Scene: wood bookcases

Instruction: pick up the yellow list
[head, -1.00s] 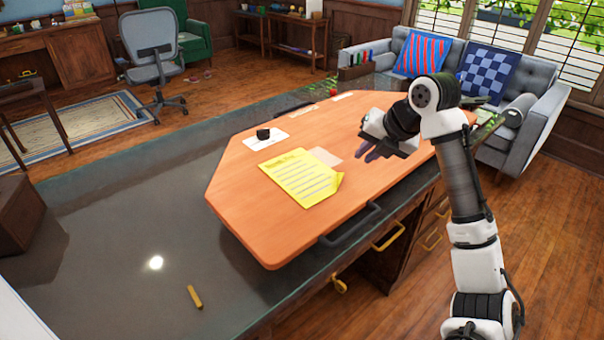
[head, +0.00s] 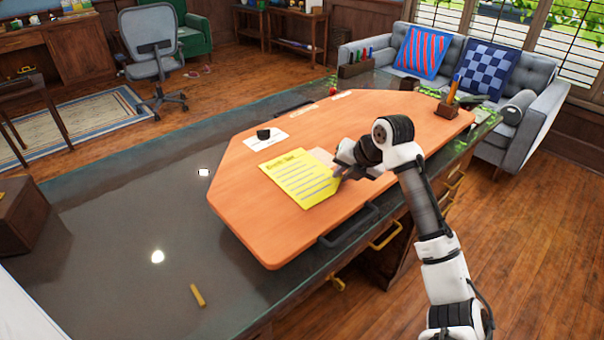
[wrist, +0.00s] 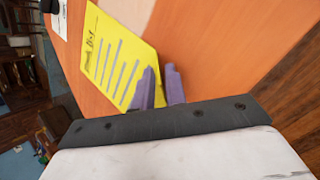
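The yellow list (head: 300,179) is a sheet with a title and several dark lines. It lies flat on the orange wooden board (head: 245,215) on the desk. In the wrist view the yellow list (wrist: 110,60) is at the upper left. My gripper (head: 340,170) is at the list's right edge in the head view. In the wrist view the two purple fingers of my gripper (wrist: 160,88) stand a little apart, with the left one overlapping the list's lower corner. Whether the fingers touch the paper is not clear.
A white card with a small black object (head: 264,135) lies behind the list. A pale sheet (head: 322,156) lies beside it. A pen holder (head: 447,108) stands at the board's far right end. A yellow stick (head: 198,295) lies on the glass desk top. The board's left part is clear.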

